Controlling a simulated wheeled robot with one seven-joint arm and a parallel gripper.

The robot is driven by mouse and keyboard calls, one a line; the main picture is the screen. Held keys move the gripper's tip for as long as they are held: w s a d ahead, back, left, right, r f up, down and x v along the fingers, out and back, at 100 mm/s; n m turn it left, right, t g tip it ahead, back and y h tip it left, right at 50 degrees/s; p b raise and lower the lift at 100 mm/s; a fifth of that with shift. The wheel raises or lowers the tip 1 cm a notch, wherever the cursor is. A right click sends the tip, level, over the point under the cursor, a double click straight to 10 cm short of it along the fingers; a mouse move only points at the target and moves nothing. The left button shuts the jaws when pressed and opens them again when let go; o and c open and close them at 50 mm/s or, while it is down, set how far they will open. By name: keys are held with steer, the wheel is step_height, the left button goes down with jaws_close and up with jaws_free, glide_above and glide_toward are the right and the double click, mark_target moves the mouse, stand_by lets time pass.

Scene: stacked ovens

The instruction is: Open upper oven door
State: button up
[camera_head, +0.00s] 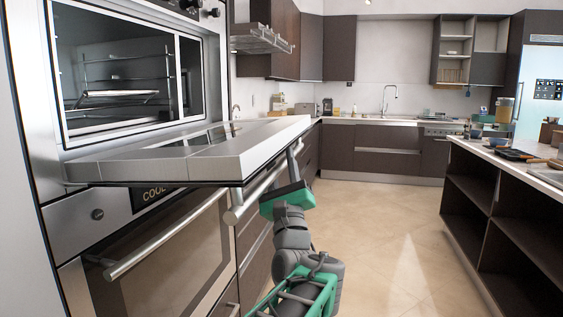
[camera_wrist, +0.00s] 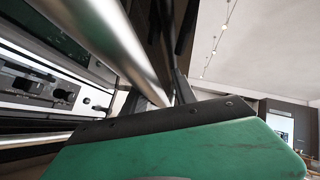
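The upper oven door (camera_head: 195,155) is hinged down and lies about level in the head view, so the cavity (camera_head: 125,75) with its racks shows. Its bar handle (camera_head: 262,188) hangs below the door's outer edge. My gripper (camera_head: 293,168) is under that edge, at the far part of the handle. In the wrist view the handle (camera_wrist: 115,40) runs close in front of the gripper, with a dark finger (camera_wrist: 182,88) beside its far end. The other finger is not clear, so I cannot tell whether they grip the bar.
The lower oven (camera_head: 160,255) is shut, with its own bar handle (camera_head: 165,240) just below the open door. A kitchen island (camera_head: 510,190) with open shelves stands at right. The tiled floor (camera_head: 385,235) between is clear.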

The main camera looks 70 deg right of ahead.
steer(key=b+v, duration=0.1)
steer(key=v, duration=0.6)
steer(key=shift+b, duration=0.3)
steer(key=shift+s+f, duration=0.1)
steer(key=shift+f, duration=0.1)
steer(key=a+f+b, duration=0.5)
steer(key=a+f, duration=0.1)
steer(key=shift+w+a, duration=0.25)
steer(key=shift+w, duration=0.2)
steer(key=shift+f, duration=0.1)
